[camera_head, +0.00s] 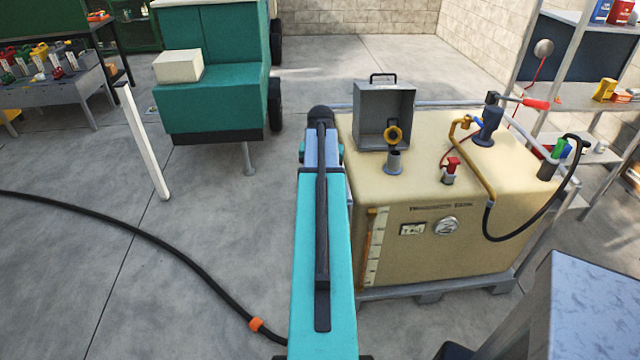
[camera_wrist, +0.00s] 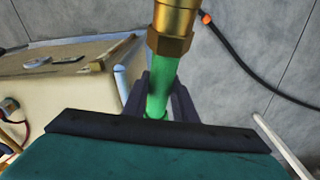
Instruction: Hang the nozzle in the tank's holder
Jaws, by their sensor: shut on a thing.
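The tank (camera_head: 430,240) is a cream box on a grey pallet, right of centre. On its far right corner is a dark cup-shaped holder (camera_head: 547,171), with green and blue parts at its mouth. The black pump hose (camera_head: 530,228) loops up beside it, and I cannot tell whether its end sits inside. My gripper shows in the wrist view (camera_wrist: 159,100), shut on a green piece (camera_wrist: 160,88) with a brass hex fitting. The brass end runs out of the frame, so I cannot confirm this is the nozzle. In the head view my arm hides the gripper.
A blue hand pump (camera_head: 488,127), a grey open box (camera_head: 384,115) and a red-capped fitting (camera_head: 451,170) stand on the tank. A white post (camera_head: 143,140) and a black floor hose (camera_head: 150,238) with an orange ring lie to the left. Shelves stand at right.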

